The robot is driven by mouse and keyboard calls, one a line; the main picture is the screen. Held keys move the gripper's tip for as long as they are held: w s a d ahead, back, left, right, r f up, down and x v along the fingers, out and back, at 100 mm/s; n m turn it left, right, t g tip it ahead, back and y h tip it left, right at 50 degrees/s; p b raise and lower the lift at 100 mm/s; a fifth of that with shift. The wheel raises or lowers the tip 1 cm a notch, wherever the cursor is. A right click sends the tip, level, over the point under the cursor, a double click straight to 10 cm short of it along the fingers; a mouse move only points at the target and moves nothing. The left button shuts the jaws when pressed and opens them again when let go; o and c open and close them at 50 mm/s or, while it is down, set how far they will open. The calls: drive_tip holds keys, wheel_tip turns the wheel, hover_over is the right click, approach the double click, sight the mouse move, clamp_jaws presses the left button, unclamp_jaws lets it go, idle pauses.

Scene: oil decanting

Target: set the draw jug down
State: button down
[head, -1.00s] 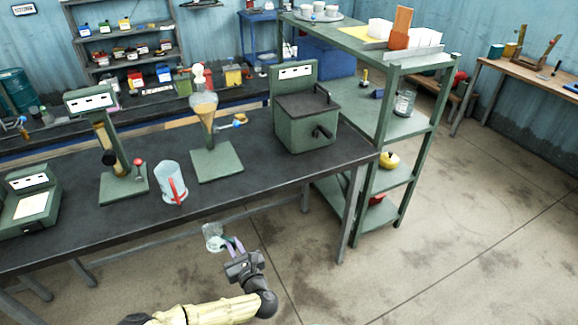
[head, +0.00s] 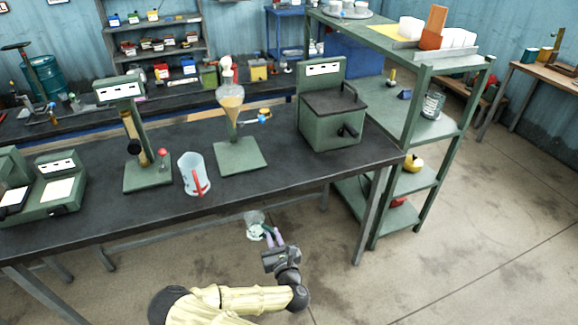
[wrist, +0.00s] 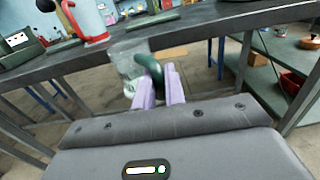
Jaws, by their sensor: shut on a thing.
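The draw jug, a clear glass jug with a dark green handle, shows in the head view (head: 254,219) just in front of the bench's front edge. It also shows in the wrist view (wrist: 127,70), just left of my fingers and near the bench edge. My gripper (head: 273,236) has its pale purple fingers shut on the green handle; it also shows in the wrist view (wrist: 160,82). The jug is held in the air, apart from any surface I can see. Whether it is level is hard to tell.
The dark bench (head: 105,222) carries a clear jug with a red handle (head: 191,170), a funnel stand (head: 240,155), a column stand (head: 147,172) and a green lidded box (head: 331,130). Bare bench top lies along the front edge. A green shelf unit (head: 418,150) stands at the right.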

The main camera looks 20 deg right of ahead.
wheel_tip(320, 180, down, 18)
drive_tip(key=b, duration=1.7)
drive_tip(key=shift+d, duration=0.25)
drive_tip(key=shift+a, duration=0.1)
